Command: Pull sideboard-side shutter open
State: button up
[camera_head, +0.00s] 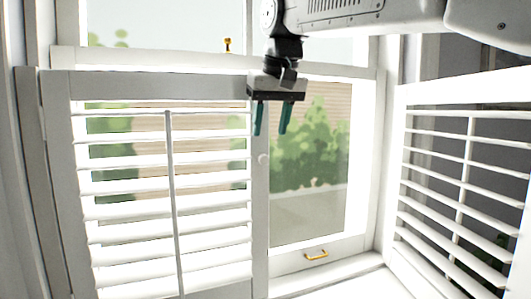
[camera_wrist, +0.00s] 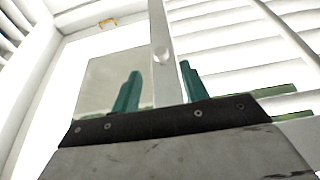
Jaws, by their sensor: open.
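A white louvred shutter (camera_head: 172,210) stands across the left half of the window in the head view, and its slats also show in the wrist view (camera_wrist: 235,55). A second louvred shutter (camera_head: 462,185) at the right stands swung out from the window. No sideboard is in view. I see no contact.
The white window frame (camera_head: 365,160) surrounds panes with greenery and a fence behind. A brass handle (camera_head: 316,254) is on the lower sash, and a brass latch (camera_head: 227,45) is higher up. The white sill (camera_head: 340,284) is clear.

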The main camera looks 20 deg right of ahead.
aim_at(265, 155)
jog(key=x, duration=0.7)
jog(key=shift+w+f, duration=0.2)
jog(key=shift+w, duration=0.1)
grip_shut()
jog(key=shift+s, duration=0.1)
